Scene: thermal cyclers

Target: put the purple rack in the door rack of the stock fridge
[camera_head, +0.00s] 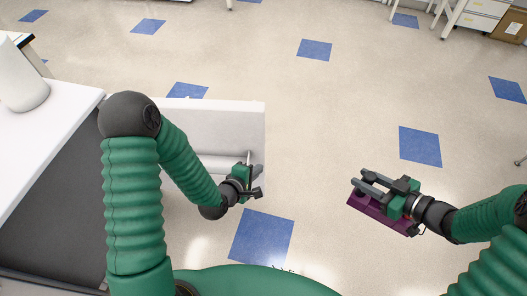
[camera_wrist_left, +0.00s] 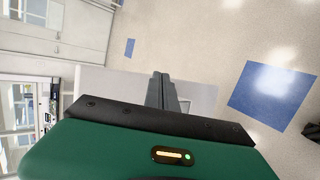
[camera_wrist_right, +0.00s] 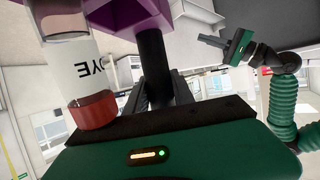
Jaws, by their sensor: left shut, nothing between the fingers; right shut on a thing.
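The purple rack (camera_head: 379,215) is held in my right gripper (camera_head: 362,180), off to the right above open floor. In the right wrist view the rack (camera_wrist_right: 113,14) shows at the top, and the gripper's fingers are shut on a dark post-like part of it. An open white door panel (camera_head: 215,118), apparently the stock fridge's, stands left of centre; a ledge shows low on its inner side, partly hidden by my left arm. My left gripper (camera_head: 252,186) is shut and empty close to this door's right edge. The left wrist view shows its fingers (camera_wrist_left: 163,92) together before the pale panel.
A bottle with a red cap (camera_wrist_right: 93,108) and a label reading DYE shows beside the rack in the right wrist view. A white counter (camera_head: 50,125) with a white container (camera_head: 20,82) is at the left. The floor between door and rack is clear.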

